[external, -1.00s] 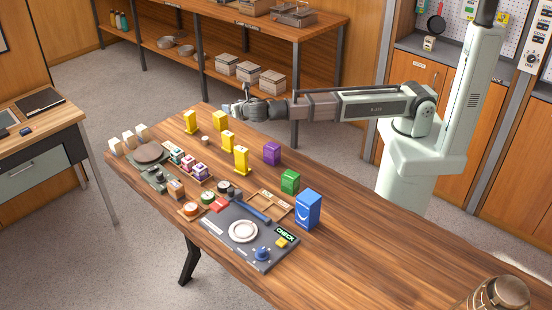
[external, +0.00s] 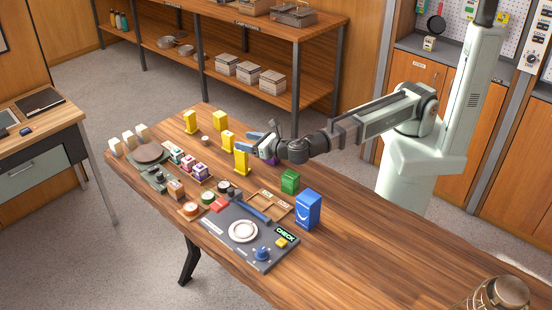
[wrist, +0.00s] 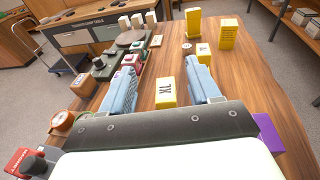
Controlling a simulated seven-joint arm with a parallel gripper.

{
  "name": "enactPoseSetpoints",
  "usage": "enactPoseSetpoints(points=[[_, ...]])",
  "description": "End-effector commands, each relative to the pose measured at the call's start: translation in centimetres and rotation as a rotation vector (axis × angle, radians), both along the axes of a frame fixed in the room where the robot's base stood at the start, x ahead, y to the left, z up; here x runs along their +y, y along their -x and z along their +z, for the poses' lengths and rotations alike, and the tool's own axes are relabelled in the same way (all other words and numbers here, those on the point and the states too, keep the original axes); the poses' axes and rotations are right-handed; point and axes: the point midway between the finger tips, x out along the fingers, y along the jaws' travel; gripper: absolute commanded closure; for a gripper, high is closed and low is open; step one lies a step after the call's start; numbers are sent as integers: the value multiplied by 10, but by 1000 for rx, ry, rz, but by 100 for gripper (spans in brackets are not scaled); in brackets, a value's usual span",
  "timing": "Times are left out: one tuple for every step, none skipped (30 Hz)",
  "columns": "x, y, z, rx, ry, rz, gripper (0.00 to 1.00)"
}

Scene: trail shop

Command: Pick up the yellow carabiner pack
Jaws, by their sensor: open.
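Several yellow packs stand on the wooden table; I cannot tell which is the carabiner pack. The nearest yellow pack (external: 242,164), marked "XL" in the wrist view (wrist: 166,96), appears between my fingers there. Another yellow pack (external: 227,143) stands behind it, partly covered by my right finger in the wrist view (wrist: 204,51). Two more yellow packs (external: 190,122) and (external: 220,121) stand at the far end. My gripper (external: 245,141) is open and empty, its blue-grey fingers by the top of the nearest pack. Contact cannot be told.
A purple box (wrist: 269,132) is beside my gripper, mostly hidden externally. A green box (external: 290,181) and a blue box (external: 308,209) stand nearer. Small items and a dark panel (external: 222,233) fill the left side.

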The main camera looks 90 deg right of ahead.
Motion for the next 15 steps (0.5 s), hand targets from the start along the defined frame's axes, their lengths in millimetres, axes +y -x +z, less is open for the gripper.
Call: enactPoseSetpoints(points=[[0, 0, -8, 2, 1, 0, 38], [0, 0, -12, 2, 0, -1, 38], [0, 0, -17, 3, 1, -1, 38], [0, 0, -20, 3, 1, -1, 38], [0, 0, -24, 1, 0, -1, 38], [0, 0, -29, 1, 0, -1, 38], [0, 0, -33, 2, 1, -1, 38], [0, 0, -36, 2, 1, -1, 38], [0, 0, -39, 1, 0, -1, 38], [0, 0, -42, 1, 0, -1, 38], [0, 0, -44, 1, 0, -1, 38], [0, 0, -47, 1, 0, -1, 38], [0, 0, -49, 1, 0, -1, 38], [0, 0, -50, 1, 0, -1, 38], [0, 0, -51, 1, 0, -1, 38]])
